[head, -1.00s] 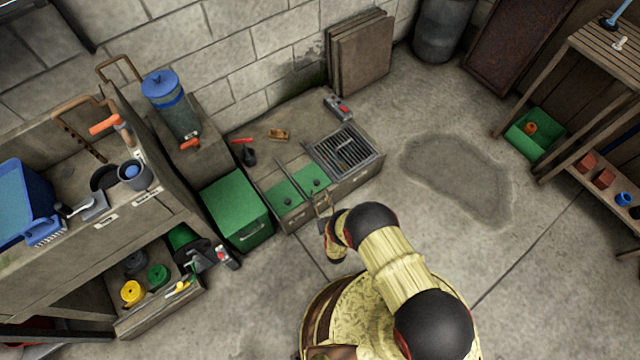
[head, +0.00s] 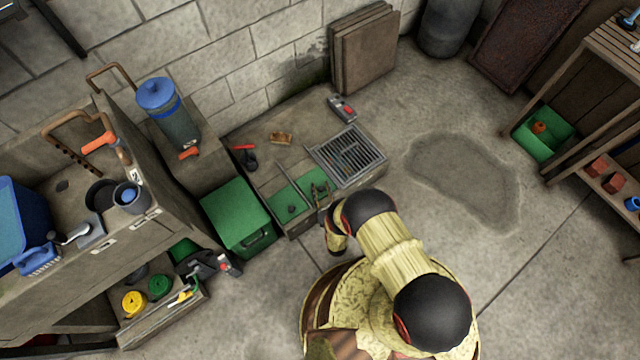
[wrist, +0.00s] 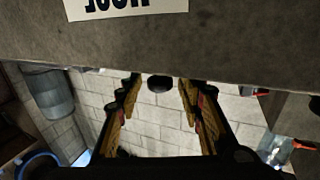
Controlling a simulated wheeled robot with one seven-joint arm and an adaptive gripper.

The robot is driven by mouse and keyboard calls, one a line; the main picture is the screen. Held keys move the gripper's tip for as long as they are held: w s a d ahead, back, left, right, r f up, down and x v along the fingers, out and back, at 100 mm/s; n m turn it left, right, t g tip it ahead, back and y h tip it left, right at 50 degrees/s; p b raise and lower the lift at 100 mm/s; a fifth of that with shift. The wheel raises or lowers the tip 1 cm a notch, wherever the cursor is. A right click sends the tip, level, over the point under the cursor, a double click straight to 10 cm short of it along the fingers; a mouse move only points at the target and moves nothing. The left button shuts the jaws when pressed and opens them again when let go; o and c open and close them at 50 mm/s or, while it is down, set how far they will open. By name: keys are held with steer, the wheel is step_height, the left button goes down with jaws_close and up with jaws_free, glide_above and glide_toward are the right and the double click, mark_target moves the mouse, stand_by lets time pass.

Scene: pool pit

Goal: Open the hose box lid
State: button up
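A low grey box unit (head: 293,225) stands against the block wall, with two green lids in its top. The left green lid (head: 283,198) and the right green lid (head: 308,178) both look shut. My gripper (head: 319,190) is over the right lid and partly hides it and its knob. In the wrist view, my open gripper (wrist: 158,92) has a dark round knob (wrist: 160,82) between its fingers, with gaps on both sides. The unit's front (wrist: 210,45) carries a white label (wrist: 120,8) with upside-down, cut-off lettering.
A metal grate (head: 350,155) lies right of the lids. A green chest (head: 237,214) stands close on the left. A red-and-grey tool (head: 342,107) and a brown brush (head: 281,137) lie behind on the unit.

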jaws_close()
stand_by(0.5)
stand_by(0.4)
